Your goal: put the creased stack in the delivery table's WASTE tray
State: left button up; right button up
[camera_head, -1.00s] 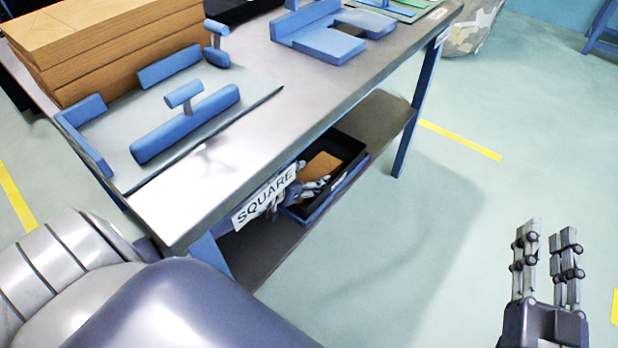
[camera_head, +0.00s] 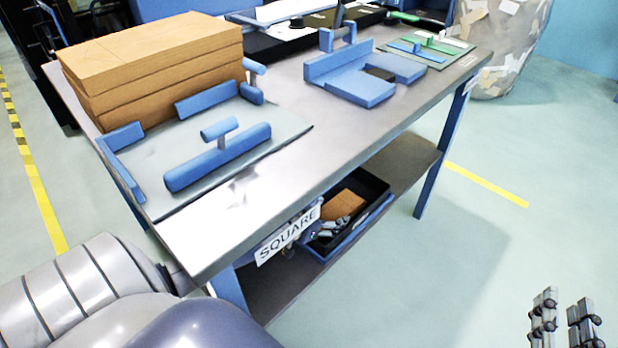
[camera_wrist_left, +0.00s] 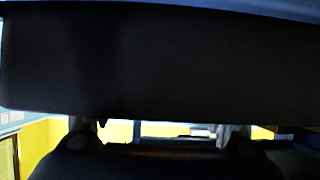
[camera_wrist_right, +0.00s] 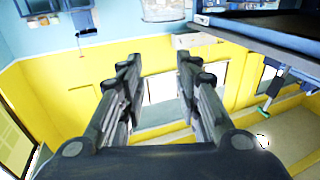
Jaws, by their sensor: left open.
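A brown kraft piece (camera_head: 343,204), seemingly the creased stack, lies in a black tray with a blue front edge (camera_head: 352,234) on the lower shelf; its creases are too small to tell. My left gripper (camera_head: 322,228) is at the tray, just in front of the brown piece, partly hidden behind the SQUARE sign. It is open; I cannot tell if it touches the piece. In the left wrist view a dark surface (camera_wrist_left: 150,60) fills most of the picture. My right gripper (camera_head: 563,315) is open and empty over the floor, also in the right wrist view (camera_wrist_right: 158,65). No WASTE label is readable.
The metal table (camera_head: 300,145) carries a brown board stack (camera_head: 160,65), a grey plate with blue stops (camera_head: 290,125), and a blue jig (camera_head: 365,88). A SQUARE sign (camera_head: 288,236) hangs at its front edge. A clear bag of scraps (camera_head: 505,50) stands behind. The right floor is free.

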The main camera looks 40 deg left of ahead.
pick_arm(q)
jog(key=p+v, duration=0.1)
jog(key=v, duration=0.4)
jog(key=shift+r+p, duration=0.1)
jog(key=shift+p, duration=0.3)
jog(key=p+v, duration=0.1)
jog(key=v, duration=0.4)
jog(key=shift+p, duration=0.4)
jog(key=shift+s, duration=0.2)
pick_arm(e)
jog(key=s+d+f+g+h, duration=0.1)
jog(key=s+d+f+g, duration=0.1)
jog(key=s+f+g, duration=0.3)
jog(key=s+d+f+g+h, duration=0.2)
jog(key=s+f+g, duration=0.3)
jog(key=f, duration=0.5)
jog(key=shift+s+d+f+m, duration=0.3)
jog(key=shift+d+f, duration=0.1)
jog(key=shift+d, duration=0.1)
